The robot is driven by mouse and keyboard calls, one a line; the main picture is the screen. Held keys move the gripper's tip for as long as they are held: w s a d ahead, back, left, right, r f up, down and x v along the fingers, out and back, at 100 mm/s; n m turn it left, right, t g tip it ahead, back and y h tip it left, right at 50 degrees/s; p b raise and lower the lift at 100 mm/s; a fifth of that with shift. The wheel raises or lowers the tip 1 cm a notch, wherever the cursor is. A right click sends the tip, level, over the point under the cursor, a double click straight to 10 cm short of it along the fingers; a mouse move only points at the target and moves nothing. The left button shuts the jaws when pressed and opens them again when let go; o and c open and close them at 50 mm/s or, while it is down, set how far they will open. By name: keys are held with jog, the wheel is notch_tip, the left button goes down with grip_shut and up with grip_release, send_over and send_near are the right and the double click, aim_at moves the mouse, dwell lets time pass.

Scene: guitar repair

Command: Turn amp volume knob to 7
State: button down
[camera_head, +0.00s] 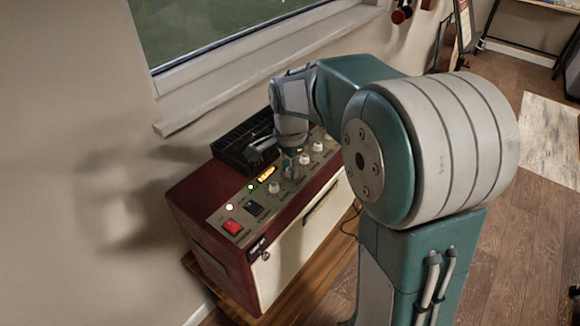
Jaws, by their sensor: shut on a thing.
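The amp (211,190) is a dark red box with a pale front, standing below the window. Its top panel carries a red switch (232,226), a black switch, small lit lamps and a row of white knobs. A white knob (274,187) shows left of my gripper, and further knobs (318,146) show to its right. My gripper (289,160) points down at the panel from above and is shut on a knob in this row. That knob is mostly hidden by the fingers. The panel's labels and numbers are too small to read.
A black slotted tray (236,146) sits on the amp's back edge, close behind my gripper. The window sill (240,75) juts out above and behind. The amp rests on a wooden stand (296,290). Clear wooden floor (515,250) lies at the right.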

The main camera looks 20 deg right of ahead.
aim_at(289, 169)
jog(key=shift+w+r, duration=0.1)
jog(key=shift+w, duration=0.05)
jog(key=c, duration=0.5)
grip_release()
notch_tip(289, 169, up, 12)
jog(key=shift+a+f, duration=0.1)
jog(key=shift+f, duration=0.05)
jog(key=s+f+n+t, duration=0.1)
jog(key=s+n+t, duration=0.1)
jog(key=s+n, duration=0.2)
jog(key=s+f+n+t, duration=0.1)
jog(key=s+n, duration=0.4)
jog(key=s, duration=0.5)
jog(key=s+f+n+t, duration=0.1)
jog(key=s+n+t, duration=0.1)
jog(key=s+n, duration=0.2)
jog(key=shift+s+n+t, duration=0.3)
jog(key=shift+s+n, duration=0.1)
jog(key=shift+s, duration=1.5)
